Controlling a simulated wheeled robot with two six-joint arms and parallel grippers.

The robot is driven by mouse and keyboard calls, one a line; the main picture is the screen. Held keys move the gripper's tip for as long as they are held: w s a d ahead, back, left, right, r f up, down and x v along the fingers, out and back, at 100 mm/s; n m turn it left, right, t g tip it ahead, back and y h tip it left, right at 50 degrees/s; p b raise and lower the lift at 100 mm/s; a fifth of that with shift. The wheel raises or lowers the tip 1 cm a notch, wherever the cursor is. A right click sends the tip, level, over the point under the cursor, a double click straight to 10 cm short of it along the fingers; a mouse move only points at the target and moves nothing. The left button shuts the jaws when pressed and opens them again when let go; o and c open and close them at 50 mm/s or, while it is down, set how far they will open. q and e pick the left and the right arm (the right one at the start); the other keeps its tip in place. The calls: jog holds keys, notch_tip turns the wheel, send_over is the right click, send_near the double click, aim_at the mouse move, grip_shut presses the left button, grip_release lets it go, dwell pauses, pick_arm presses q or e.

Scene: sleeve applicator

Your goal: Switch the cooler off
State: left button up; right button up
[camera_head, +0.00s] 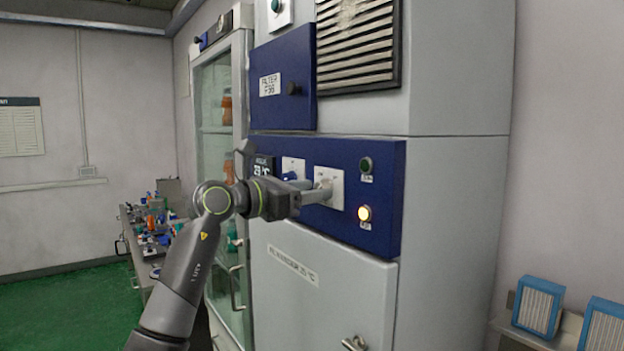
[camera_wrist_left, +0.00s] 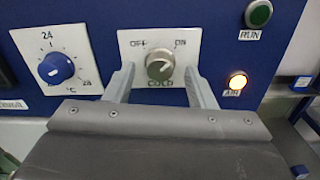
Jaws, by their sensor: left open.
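The cooler is a tall grey-white cabinet (camera_head: 455,215) with a blue control panel (camera_head: 385,185). The grey COLD knob (camera_wrist_left: 160,66) sits on a white plate (camera_wrist_left: 135,40) marked OFF at upper left and ON at upper right. Its pointer is too small to read surely. My left gripper (camera_head: 322,190) reaches the panel from the left. In the left wrist view my left gripper (camera_wrist_left: 159,72) is open, with one finger on each side of the knob and gaps between. In the head view the fingers hide the knob. My right gripper is not in view.
A blue temperature dial (camera_wrist_left: 56,68) is left of the knob plate. A dark green RUN lamp (camera_wrist_left: 259,13) and a lit yellow-white lamp (camera_wrist_left: 237,81) are on its right. A door handle (camera_head: 354,343) sticks out below. A glass cabinet (camera_head: 217,110) stands left.

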pick_arm(q)
jog(key=shift+w+d, duration=0.25)
jog(key=shift+d, duration=0.05)
jog(key=c, duration=1)
jog(key=shift+o, duration=0.2)
jog(key=n, duration=1.7)
jog(key=shift+n+b, duration=0.35)
jog(key=shift+n, duration=0.05)
